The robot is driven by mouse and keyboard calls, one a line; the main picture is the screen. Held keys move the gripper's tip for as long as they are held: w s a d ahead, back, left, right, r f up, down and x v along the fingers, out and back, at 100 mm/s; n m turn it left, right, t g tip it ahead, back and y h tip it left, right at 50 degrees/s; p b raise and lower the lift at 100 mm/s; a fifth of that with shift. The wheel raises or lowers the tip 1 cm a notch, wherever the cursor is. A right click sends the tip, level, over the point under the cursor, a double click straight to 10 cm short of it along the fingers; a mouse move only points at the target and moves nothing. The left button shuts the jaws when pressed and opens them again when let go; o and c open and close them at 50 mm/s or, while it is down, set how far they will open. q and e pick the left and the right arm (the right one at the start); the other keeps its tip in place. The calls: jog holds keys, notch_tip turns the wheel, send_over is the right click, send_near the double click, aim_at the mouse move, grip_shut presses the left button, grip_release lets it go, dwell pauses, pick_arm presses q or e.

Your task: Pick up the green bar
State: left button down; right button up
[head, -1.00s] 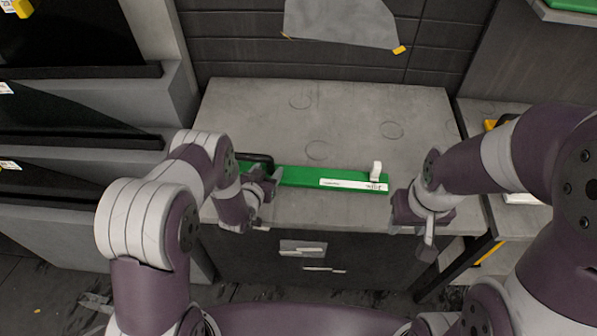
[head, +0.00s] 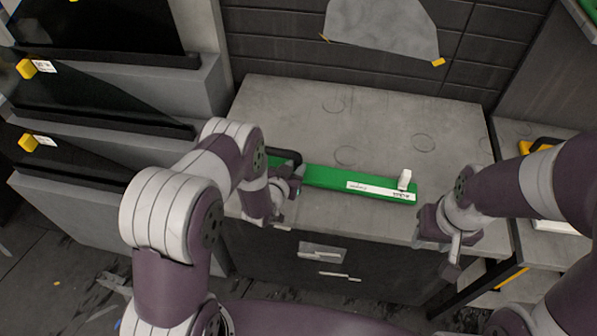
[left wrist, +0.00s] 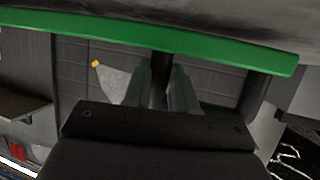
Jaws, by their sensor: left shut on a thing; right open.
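The green bar (head: 335,178) lies along the front part of the grey worktop, with a white label strip and a small white upright piece near its right end. Its black handle (head: 288,153) is at the left end. My left gripper (head: 287,182) is shut on the handle, partly hiding it. In the left wrist view the green bar (left wrist: 215,45) crosses the top, and the fingers (left wrist: 162,88) close on a dark handle post. I cannot tell whether the bar is clear of the worktop. My right gripper (head: 436,235) is open and empty, beyond the bar's right end.
The grey worktop (head: 390,110) is clear behind the bar, against a dark panelled wall with a grey sheet (head: 385,25). Dark panels in racks (head: 95,110) stand at the left. A lower side surface (head: 515,140) with a yellow-and-black item is at the right.

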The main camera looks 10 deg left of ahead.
pick_arm(q)
notch_tip(320, 180, up, 3)
jog(key=shift+w+f, duration=0.1)
jog(key=shift+f, duration=0.05)
jog(key=s+d+r+b, duration=0.2)
jog(key=d+r, duration=0.5)
jog(key=d, duration=0.4)
jog(key=shift+s, duration=0.85)
jog(key=shift+r, duration=0.1)
